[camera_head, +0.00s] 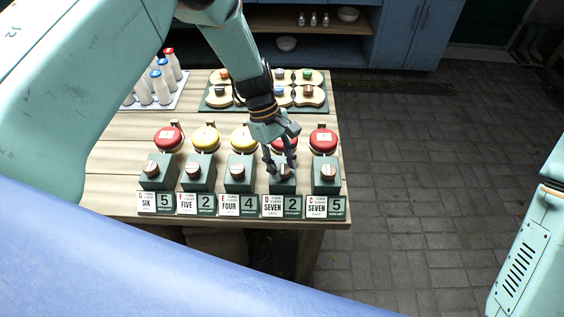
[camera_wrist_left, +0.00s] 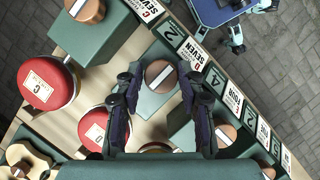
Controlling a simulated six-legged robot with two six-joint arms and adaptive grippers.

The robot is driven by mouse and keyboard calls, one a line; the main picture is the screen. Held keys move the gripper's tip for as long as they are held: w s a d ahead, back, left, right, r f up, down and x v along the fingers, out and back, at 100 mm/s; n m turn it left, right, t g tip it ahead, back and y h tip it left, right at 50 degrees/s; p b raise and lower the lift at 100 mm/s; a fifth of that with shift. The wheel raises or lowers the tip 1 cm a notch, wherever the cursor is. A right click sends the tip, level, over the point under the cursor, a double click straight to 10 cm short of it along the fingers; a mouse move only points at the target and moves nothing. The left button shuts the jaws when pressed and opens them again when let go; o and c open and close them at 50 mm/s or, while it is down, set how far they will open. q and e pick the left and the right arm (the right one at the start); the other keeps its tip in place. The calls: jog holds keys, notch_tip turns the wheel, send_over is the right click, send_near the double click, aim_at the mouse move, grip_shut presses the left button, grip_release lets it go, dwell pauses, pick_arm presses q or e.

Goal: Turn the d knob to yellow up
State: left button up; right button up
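The d knob is a round brown knob with a white bar across its top, on a green box. In the left wrist view the knob (camera_wrist_left: 160,76) lies between my left fingers, with a "D SEVEN" card beside its box. In the head view the d knob (camera_head: 283,170) is partly covered by my left gripper (camera_head: 280,168), which points down over it. In the wrist view my left gripper (camera_wrist_left: 158,95) is open, one finger each side, with gaps to the knob. A red dome (camera_wrist_left: 94,130) stands behind its box.
Similar knob boxes stand in a row, with the c knob (camera_head: 327,170) to the right and the e knob (camera_head: 237,170) to the left. Red and yellow domes (camera_head: 323,138) stand behind. Bottles (camera_head: 161,88) and a green tray (camera_head: 213,103) are farther back.

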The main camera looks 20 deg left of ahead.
pick_arm(q)
jog(key=shift+w+a, duration=0.1)
jog(key=shift+a, duration=0.15)
jog(key=c, duration=0.3)
jog(key=shift+d, duration=0.15)
jog(key=c, duration=0.4)
jog(key=shift+o, duration=0.2)
